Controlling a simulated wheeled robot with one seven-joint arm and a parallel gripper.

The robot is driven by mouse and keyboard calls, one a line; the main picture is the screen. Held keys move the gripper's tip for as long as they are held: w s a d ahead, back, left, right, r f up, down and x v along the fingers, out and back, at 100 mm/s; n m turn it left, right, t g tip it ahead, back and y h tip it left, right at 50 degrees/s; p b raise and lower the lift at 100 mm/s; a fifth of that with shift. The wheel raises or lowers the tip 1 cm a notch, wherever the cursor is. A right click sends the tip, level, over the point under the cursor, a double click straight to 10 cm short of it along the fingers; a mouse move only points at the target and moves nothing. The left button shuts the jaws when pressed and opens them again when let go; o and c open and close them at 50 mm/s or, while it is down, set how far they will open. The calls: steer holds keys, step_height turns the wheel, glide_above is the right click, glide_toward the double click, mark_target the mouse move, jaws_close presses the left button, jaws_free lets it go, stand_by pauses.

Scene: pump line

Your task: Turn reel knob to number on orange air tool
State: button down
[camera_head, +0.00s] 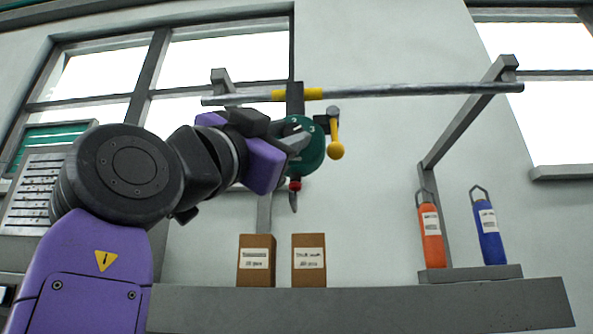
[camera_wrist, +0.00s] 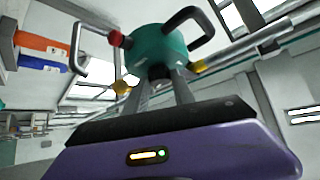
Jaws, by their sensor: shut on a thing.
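The green reel (camera_head: 312,152) hangs from a grey rail by a dark bracket; it also shows in the wrist view (camera_wrist: 150,48). My gripper (camera_head: 298,141) reaches its face from the left, and both fingers show in the wrist view (camera_wrist: 166,84). They are shut on the dark reel knob (camera_wrist: 160,71) at the reel's face, which they partly hide. The knob's setting cannot be read. The orange air tool (camera_head: 430,236) stands upright on a small shelf at the right, with a white label too small to read. It also shows in the wrist view (camera_wrist: 42,42).
A blue air tool (camera_head: 488,235) stands beside the orange one. Two labelled brown boxes (camera_head: 256,262) (camera_head: 309,262) sit on the grey ledge (camera_head: 370,308) below the reel. The rail (camera_head: 420,90) crosses above.

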steer(key=shift+a, duration=0.1)
steer(key=c, duration=1.1)
jaws_free()
steer(key=shift+o, duration=0.2)
steer(key=b+v, duration=0.2)
steer(key=v, duration=0.5)
steer(key=shift+s+f+b, duration=0.2)
steer(key=shift+b, duration=0.2)
steer(key=shift+a, duration=0.1)
